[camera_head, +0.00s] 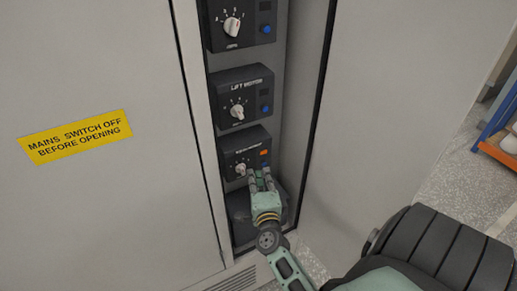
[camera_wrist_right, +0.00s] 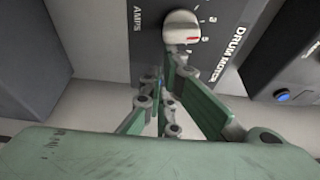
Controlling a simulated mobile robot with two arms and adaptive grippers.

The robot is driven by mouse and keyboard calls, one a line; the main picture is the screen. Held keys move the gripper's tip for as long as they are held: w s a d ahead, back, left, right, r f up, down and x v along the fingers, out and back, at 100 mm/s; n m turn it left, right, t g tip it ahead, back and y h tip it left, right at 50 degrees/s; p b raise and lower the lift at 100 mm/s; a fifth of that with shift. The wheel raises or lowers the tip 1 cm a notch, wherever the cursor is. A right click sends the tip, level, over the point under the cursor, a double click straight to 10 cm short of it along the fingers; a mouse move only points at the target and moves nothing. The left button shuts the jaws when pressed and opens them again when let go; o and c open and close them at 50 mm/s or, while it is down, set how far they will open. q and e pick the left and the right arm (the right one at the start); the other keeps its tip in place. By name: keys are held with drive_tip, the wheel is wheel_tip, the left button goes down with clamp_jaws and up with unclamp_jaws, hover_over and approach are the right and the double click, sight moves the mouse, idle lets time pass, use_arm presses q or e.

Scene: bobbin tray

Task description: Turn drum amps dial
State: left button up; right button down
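In the right wrist view the dial (camera_wrist_right: 182,28) shows a red mark, near the words AMPS and DRUM MOTOR. My right gripper (camera_head: 259,175) is at the lower right of this box, its fingers pointing up with a gap between them. Its fingertips (camera_wrist_right: 166,70) are just short of the dial; I cannot tell whether they touch it. Nothing is held. My left gripper is out of view.
The lift motor unit (camera_head: 242,98) and another box (camera_head: 241,22) with similar dials sit above. A blue button (camera_wrist_right: 282,96) is on the neighbouring box. The closed cabinet door (camera_head: 100,210) with a yellow sign (camera_head: 75,137) is left. A shelf (camera_head: 497,130) stands far right.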

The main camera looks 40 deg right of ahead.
drive_tip(key=m+p, duration=0.1)
drive_tip(key=m, duration=0.2)
drive_tip(key=shift+w+a+f+g+y+p, duration=0.15)
drive_tip(key=shift+a+f+g+y+p, duration=0.15)
drive_tip(key=shift+a+f+y+p, duration=0.1)
drive_tip(key=shift+f+m, duration=0.2)
drive_tip(key=shift+m, duration=0.1)
drive_tip(key=shift+f, duration=0.1)
